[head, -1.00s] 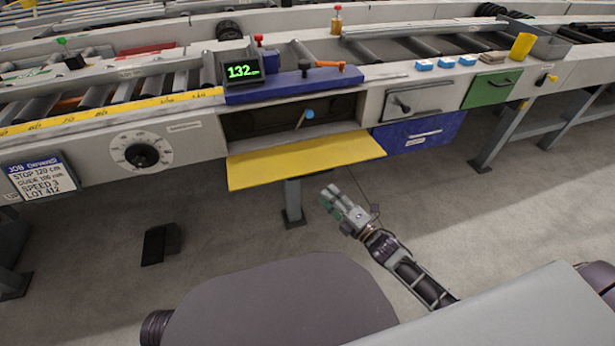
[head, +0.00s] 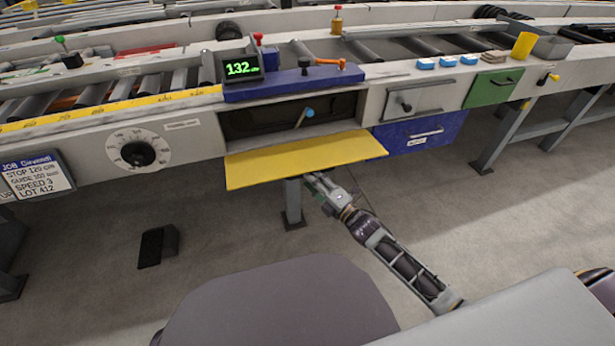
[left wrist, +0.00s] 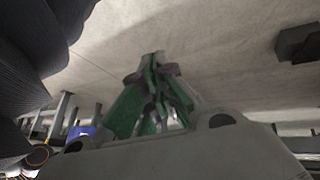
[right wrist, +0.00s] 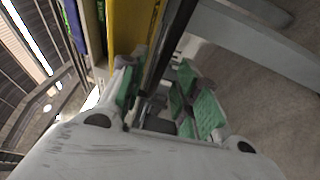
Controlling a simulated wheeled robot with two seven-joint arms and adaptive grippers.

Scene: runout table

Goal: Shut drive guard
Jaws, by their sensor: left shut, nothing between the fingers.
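The drive guard (head: 300,160) is a yellow flap. It hangs open below a dark recess (head: 265,120) in the table front, sticking out toward me. The flap also shows at the top of the right wrist view (right wrist: 130,30). My right gripper (head: 314,180) is just below the flap's front edge, near its middle. Its fingers are spread apart in the right wrist view (right wrist: 160,95), with no object clearly held; I cannot tell whether it touches the flap. My left gripper (left wrist: 156,75) is shut and empty in its wrist view, over bare floor, and outside the head view.
A table leg (head: 292,202) stands below the flap, close to the right gripper. A blue drawer (head: 420,133) is right of the recess. A dial (head: 138,154) is on the left. A dark block (head: 158,245) lies on the floor. The floor in front is otherwise clear.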

